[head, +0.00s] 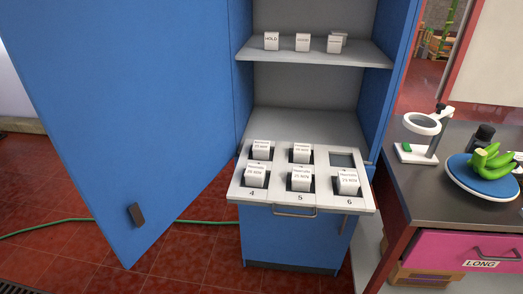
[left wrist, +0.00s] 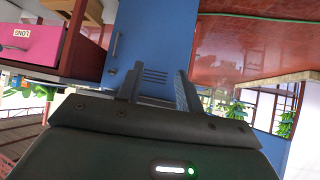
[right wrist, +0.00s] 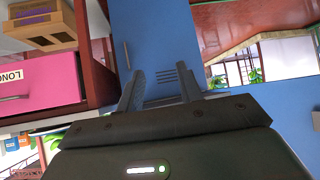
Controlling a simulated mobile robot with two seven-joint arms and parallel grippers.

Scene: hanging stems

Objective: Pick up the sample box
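Several small white labelled boxes sit in the slots of a pale tray (head: 312,198) that sticks out of the blue cabinet. The back row holds a left box (head: 261,150) and a middle box (head: 301,152); the back right slot is empty. The front row holds boxes over numbers 4 (head: 256,176), 5 (head: 301,179) and 6 (head: 348,182). Their labels are too small to read surely, so I cannot tell which is the sample box. My left gripper (left wrist: 157,82) and right gripper (right wrist: 160,84) are open and empty, away from the boxes. Neither shows in the head view.
More white blocks, one reading HOLD (head: 271,41), stand on the shelf (head: 315,54) above. The blue cabinet door (head: 130,110) stands open at left. A dark bench (head: 440,185) at right bears a magnifier (head: 422,124) and bananas on a plate (head: 480,188). A green hose crosses the floor.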

